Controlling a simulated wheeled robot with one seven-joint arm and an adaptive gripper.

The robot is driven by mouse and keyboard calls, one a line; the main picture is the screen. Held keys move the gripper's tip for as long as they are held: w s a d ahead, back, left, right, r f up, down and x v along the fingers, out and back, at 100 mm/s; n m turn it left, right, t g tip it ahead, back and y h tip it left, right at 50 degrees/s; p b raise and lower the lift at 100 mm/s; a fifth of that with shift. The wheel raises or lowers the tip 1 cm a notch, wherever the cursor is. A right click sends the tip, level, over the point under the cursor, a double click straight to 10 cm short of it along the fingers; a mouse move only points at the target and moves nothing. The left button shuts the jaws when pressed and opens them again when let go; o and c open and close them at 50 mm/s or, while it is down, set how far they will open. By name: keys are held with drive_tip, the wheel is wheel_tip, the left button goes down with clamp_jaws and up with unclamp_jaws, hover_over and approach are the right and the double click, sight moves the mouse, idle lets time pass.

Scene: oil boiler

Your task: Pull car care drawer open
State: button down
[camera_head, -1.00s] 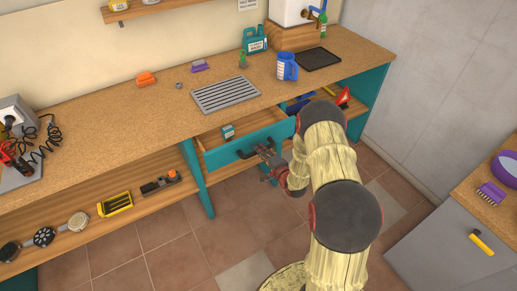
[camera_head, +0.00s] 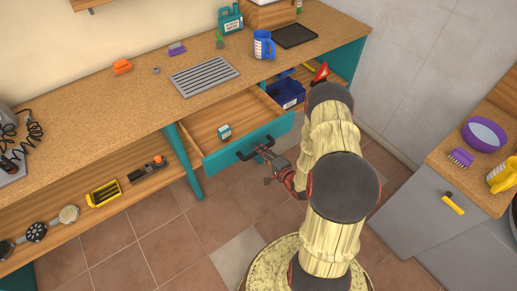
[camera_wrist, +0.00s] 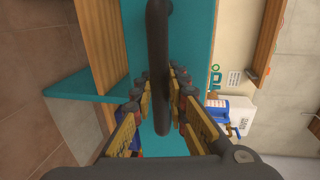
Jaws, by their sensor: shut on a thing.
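The car care drawer (camera_head: 218,160) has a teal front and a wooden inside, and it stands partly open under the workbench. A small teal-and-white box (camera_head: 224,131) lies in it. Its dark bar handle (camera_head: 244,154) runs along the front; in the wrist view the handle (camera_wrist: 156,40) runs vertically between the fingers. My gripper (camera_head: 264,150) is at the drawer front, shut on the handle. In the wrist view the yellow-padded fingers of my gripper (camera_wrist: 160,95) lie on both sides of the bar.
The workbench (camera_head: 130,95) carries a metal grille (camera_head: 204,75), a blue jug (camera_head: 264,45) and a black tray (camera_head: 295,36). A dark blue bin (camera_head: 286,92) sits on the shelf right of the drawer. A grey cabinet (camera_head: 425,205) stands at the right. Tiled floor is free in front.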

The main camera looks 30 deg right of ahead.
drive_tip(key=c, duration=1.8)
unclamp_jaws()
drive_tip(key=shift+o, duration=0.2)
drive_tip(key=v, duration=1.2)
